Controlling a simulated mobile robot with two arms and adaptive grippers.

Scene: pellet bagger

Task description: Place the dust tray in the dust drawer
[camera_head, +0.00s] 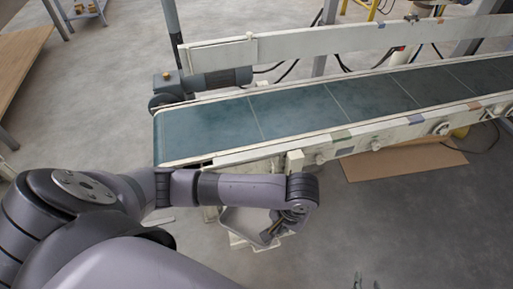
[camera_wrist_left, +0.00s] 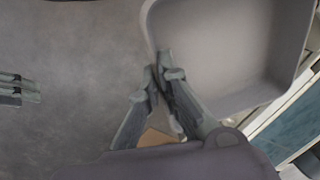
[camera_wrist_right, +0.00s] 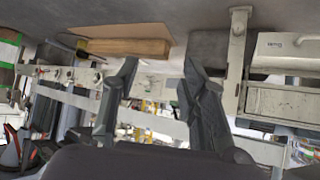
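The dust tray (camera_head: 243,221) is a shallow pale grey tray with raised walls, below the near left end of the conveyor. It fills the upper right of the left wrist view (camera_wrist_left: 235,45). My left gripper (camera_head: 272,232) is shut on its rim; the fingers (camera_wrist_left: 165,75) pinch one wall. My forearm hides part of the tray in the head view. My right gripper (camera_wrist_right: 160,70) is open and empty; only its fingertips (camera_head: 366,281) show at the bottom of the head view, apart from the tray. I cannot clearly identify the dust drawer.
The conveyor (camera_head: 290,110) with a green belt runs across above the tray. A pale box with dark lettering (camera_wrist_right: 285,50) shows in the right wrist view beside a frame leg (camera_wrist_right: 237,60). Brown cardboard (camera_head: 400,160) lies on the floor.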

